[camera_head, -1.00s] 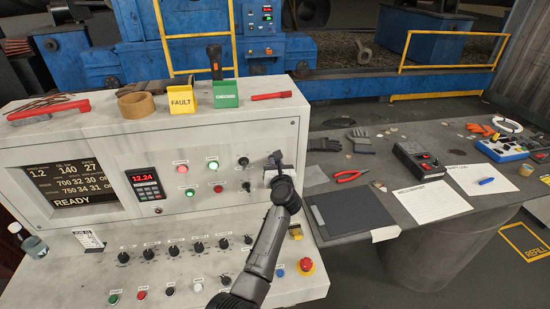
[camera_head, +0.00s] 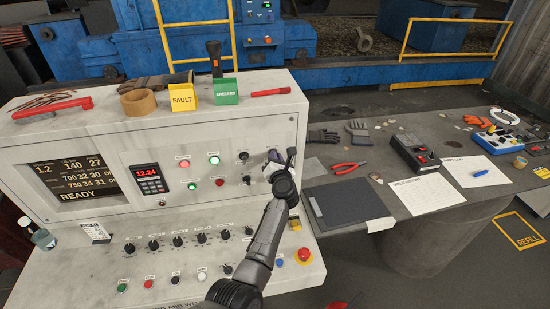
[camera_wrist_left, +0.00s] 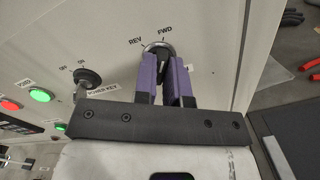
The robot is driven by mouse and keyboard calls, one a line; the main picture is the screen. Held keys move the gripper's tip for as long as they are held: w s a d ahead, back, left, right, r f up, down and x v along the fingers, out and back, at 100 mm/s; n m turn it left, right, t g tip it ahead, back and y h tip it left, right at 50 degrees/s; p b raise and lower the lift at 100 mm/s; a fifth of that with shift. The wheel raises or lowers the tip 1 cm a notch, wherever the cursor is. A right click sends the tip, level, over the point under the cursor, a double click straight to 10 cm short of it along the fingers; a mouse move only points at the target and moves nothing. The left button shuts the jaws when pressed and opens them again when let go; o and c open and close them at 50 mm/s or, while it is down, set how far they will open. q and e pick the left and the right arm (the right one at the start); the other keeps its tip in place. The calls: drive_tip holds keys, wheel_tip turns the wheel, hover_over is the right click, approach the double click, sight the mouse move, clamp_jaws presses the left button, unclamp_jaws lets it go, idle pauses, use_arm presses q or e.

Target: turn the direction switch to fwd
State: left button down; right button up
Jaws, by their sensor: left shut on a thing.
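The direction switch (camera_wrist_left: 163,48) is a black knob in a round metal collar on the pale panel, under the labels REV and FWD in the left wrist view. My left gripper (camera_wrist_left: 165,68) has its purple fingers on either side of the knob and is shut on it. The fingers hide part of the knob, so I cannot tell its exact setting. In the head view my left gripper (camera_head: 275,160) is at the panel's right end and mostly covers the switch. My right gripper is not in view.
The power key switch (camera_wrist_left: 88,78) sits just left of the gripper. Lit green (camera_head: 214,160) and red buttons are further left. A red emergency button (camera_head: 304,255) is on the lower ledge. A side table (camera_head: 420,225) with papers and tools stands to the right.

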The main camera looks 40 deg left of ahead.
use_arm(q)
drive_tip(key=c, duration=1.2)
unclamp_jaws()
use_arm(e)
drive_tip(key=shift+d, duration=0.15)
